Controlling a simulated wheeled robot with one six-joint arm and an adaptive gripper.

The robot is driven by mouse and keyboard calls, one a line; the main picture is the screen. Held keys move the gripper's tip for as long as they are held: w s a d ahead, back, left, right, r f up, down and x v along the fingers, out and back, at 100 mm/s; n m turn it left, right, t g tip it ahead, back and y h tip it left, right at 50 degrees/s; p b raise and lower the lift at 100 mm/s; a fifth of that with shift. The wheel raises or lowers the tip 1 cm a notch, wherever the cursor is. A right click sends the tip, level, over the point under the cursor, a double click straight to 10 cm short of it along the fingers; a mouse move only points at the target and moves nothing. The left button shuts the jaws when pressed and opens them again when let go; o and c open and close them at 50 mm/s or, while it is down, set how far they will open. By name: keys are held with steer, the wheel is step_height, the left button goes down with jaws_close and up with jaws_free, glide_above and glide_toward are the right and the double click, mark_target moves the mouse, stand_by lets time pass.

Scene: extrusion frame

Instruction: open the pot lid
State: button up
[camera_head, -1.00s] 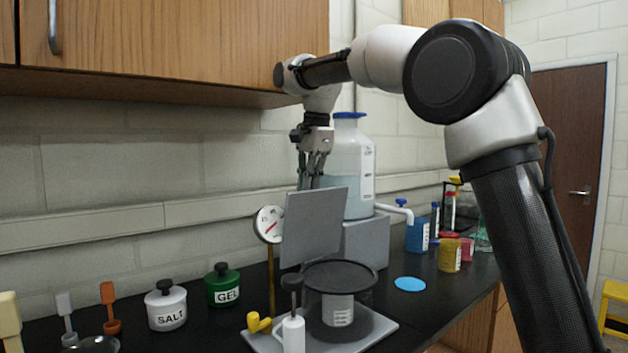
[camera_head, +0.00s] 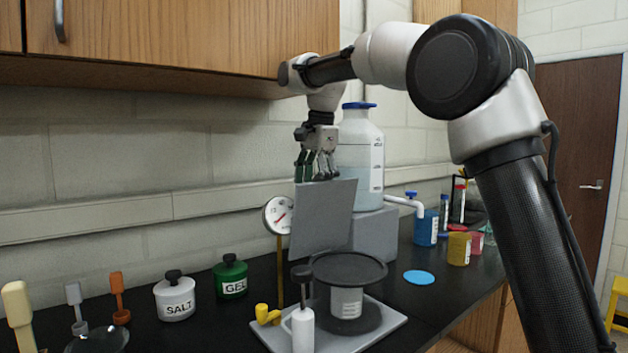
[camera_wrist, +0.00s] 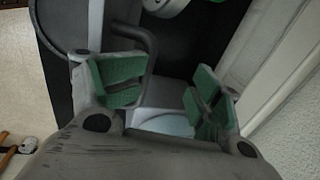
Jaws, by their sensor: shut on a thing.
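My gripper (camera_head: 317,178) hangs fingers-down at the top edge of an upright grey panel (camera_head: 322,220); the panel hides what is below. In the wrist view its green-padded fingers (camera_wrist: 162,95) stand apart around a pale, bluish rounded thing (camera_wrist: 165,122). Which object this is I cannot tell. A white SALT pot (camera_head: 175,300) with a dark knobbed lid and a green GEL pot (camera_head: 231,281) stand left, lids on.
A large bottle with a blue cap (camera_head: 360,150) stands on a grey block (camera_head: 374,235) just right of my gripper. A dial gauge (camera_head: 278,215) stands left of the panel. A wooden cabinet (camera_head: 180,40) overhangs above. The black counter is clear around a blue disc (camera_head: 418,277).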

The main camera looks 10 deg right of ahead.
steer(key=shift+w+a, duration=0.1)
steer(key=shift+c, duration=0.2)
steer(key=r, duration=0.3)
steer(key=s+r, duration=0.1)
steer(key=r, duration=0.3)
steer(key=d+r, duration=0.1)
steer(key=r, duration=0.2)
steer(key=shift+s+r, duration=0.2)
steer(key=shift+s, duration=0.2)
steer(key=shift+c, duration=1.4)
steer(key=shift+s+d+r, duration=0.2)
steer(key=shift+r, duration=0.5)
steer(key=shift+d, duration=0.1)
steer(key=s+d+f+n, duration=0.2)
steer(key=s+d+n, duration=0.1)
steer(key=s+d, duration=0.65)
steer(key=s+d+f+n, duration=0.3)
steer(key=s+d+f, duration=0.2)
steer(key=s+f, duration=0.3)
steer(key=s+d+f+n+t, duration=0.1)
steer(key=s+d+f+n, duration=0.2)
steer(key=s+d+f, duration=0.2)
steer(key=s+d+f+n+t+h, duration=0.1)
steer(key=s+d+f+n, duration=0.2)
steer(key=s+f, duration=0.7)
steer(key=shift+s+d+f, duration=0.3)
steer(key=shift+d+f, duration=0.55)
steer(key=shift+d, duration=0.3)
